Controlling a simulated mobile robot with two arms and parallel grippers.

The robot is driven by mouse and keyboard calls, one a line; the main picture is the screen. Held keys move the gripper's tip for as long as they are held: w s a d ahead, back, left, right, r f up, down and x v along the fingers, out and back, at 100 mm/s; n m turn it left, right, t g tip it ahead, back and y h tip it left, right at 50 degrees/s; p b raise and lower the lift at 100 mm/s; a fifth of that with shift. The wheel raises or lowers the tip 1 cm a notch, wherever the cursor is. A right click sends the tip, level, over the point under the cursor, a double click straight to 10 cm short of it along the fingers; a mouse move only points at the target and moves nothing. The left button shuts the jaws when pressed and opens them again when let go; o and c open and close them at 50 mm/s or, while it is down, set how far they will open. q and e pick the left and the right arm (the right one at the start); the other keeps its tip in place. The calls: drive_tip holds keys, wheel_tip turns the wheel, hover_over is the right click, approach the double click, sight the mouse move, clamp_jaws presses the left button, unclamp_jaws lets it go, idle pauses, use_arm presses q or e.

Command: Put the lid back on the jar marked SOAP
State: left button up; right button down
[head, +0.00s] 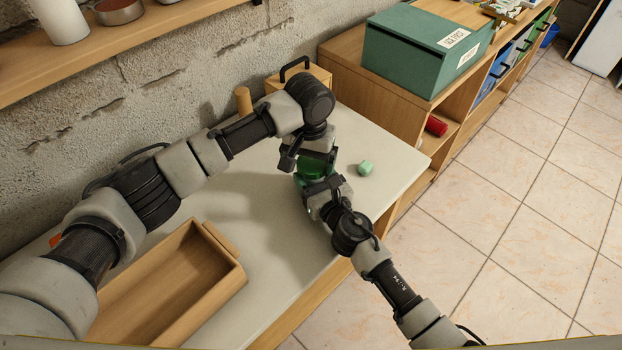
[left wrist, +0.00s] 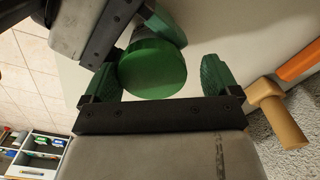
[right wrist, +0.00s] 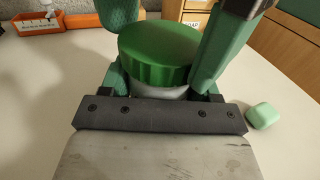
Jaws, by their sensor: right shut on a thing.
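The green round lid (right wrist: 160,52) sits on top of a pale grey jar (right wrist: 160,91) in the right wrist view; whether it is fully seated I cannot tell. The lid also shows in the left wrist view (left wrist: 152,68) and partly in the head view (head: 312,168). My right gripper (right wrist: 160,82) is shut on the jar, below the lid. My left gripper (left wrist: 158,72) is open, its green fingers on either side of the lid with a gap at the right finger. Any marking on the jar is hidden.
A light green block (head: 365,168) lies just right of the jar. An open wooden tray (head: 170,285) lies front left. A green box (head: 410,50) sits on the cabinet.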

use_arm(q)
drive_tip(key=shift+s+d, duration=0.2)
drive_tip(key=shift+d, duration=0.25)
drive_tip(key=shift+r, duration=0.25)
wheel_tip(320, 180, up, 4)
drive_tip(key=shift+a+f, duration=0.1)
drive_tip(key=shift+w+a, duration=0.1)
drive_tip(key=shift+c, duration=0.5)
drive_tip(key=shift+m, duration=0.7)
wheel_tip(320, 180, up, 4)
drive_tip(key=shift+r, duration=0.15)
drive_tip(key=shift+f, duration=4.1)
